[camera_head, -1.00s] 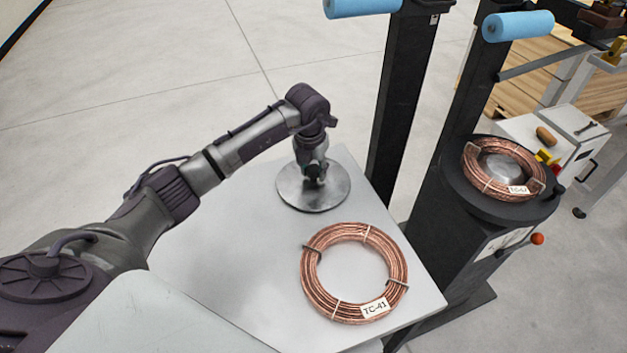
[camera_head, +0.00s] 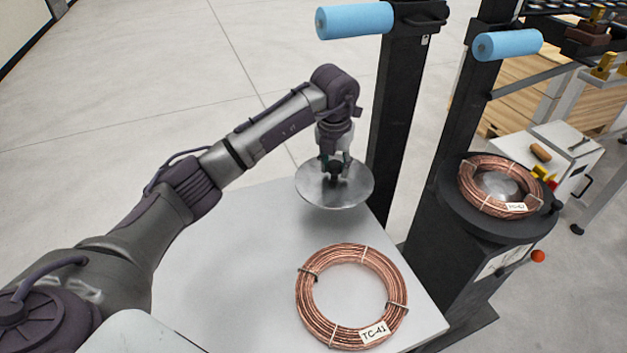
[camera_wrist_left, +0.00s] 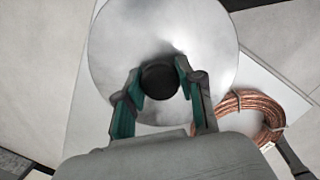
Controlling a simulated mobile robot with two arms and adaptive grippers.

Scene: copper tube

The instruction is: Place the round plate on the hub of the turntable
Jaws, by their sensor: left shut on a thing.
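The round plate (camera_head: 320,190) is a shiny grey metal disc with a dark knob at its centre. My left gripper (camera_head: 335,166) is shut on that knob and holds the plate above the far end of the white table. In the left wrist view the plate (camera_wrist_left: 205,40) lies beneath the fingers (camera_wrist_left: 158,85), which close on the dark knob from both sides. The turntable (camera_head: 452,205) is a black round platform at the right. A copper coil (camera_head: 480,200) lies on it, around a pale shiny centre. My right gripper is not in view.
A second copper coil tagged TC-41 (camera_head: 310,312) lies on the white table (camera_head: 225,265). Dark posts (camera_head: 398,110) with blue rollers (camera_head: 355,20) stand between the plate and the area behind. A lever with an orange knob (camera_head: 538,256) sticks out beside the turntable.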

